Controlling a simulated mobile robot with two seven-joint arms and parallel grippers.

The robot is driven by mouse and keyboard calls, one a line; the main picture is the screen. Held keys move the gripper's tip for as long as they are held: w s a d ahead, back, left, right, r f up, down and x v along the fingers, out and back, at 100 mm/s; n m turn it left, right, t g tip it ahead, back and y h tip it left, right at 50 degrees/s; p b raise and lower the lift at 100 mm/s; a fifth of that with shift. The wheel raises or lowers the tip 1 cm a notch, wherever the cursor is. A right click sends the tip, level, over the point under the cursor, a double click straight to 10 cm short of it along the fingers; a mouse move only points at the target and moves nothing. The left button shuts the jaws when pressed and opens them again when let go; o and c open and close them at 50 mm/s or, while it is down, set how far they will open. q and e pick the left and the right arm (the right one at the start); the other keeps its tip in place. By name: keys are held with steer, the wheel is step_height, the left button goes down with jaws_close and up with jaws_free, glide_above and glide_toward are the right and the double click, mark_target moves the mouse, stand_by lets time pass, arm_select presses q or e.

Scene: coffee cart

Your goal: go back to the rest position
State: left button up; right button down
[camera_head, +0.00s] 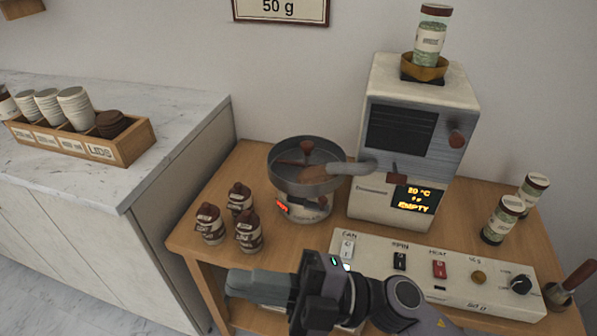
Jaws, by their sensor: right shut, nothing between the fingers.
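My right gripper (240,284) comes in from the lower right and points left, in front of the wooden cart (190,240). Its fingers are shut and hold nothing. It is in front of the left end of the white switch panel (470,287) and hides part of the cart's front and lower area. My left gripper is out of the picture.
Brown-capped bottles (247,232) stand just beyond the gripper. A round metal drum (305,167) and a white roaster (380,195) reading "EMPTY" stand behind. Jars (503,220) are at right. A counter (60,170) with a cup box (130,150) is at left.

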steer(key=w+d+f+m+t+h, duration=0.4)
steer(key=d+m+t+h, duration=0.15)
steer(key=m+t, duration=0.35)
steer(key=w+d+f+m+t+h, duration=0.5)
steer(key=d+m+t, duration=0.2)
steer(key=m, duration=0.3)
steer(key=s+d+f+m+g+h, duration=0.3)
steer(key=s+d+f+m+h, duration=0.1)
steer(key=f, duration=0.6)
steer(key=s+d+f+m+g+h, duration=0.3)
steer(key=s+d+f+m+h, duration=0.1)
steer(key=d+f, duration=0.5)
steer(key=s+f+m, duration=0.1)
steer(key=s, duration=0.1)
steer(key=shift+s+d, duration=0.2)
steer(key=shift+s, duration=0.1)
steer(key=shift+h, duration=0.25)
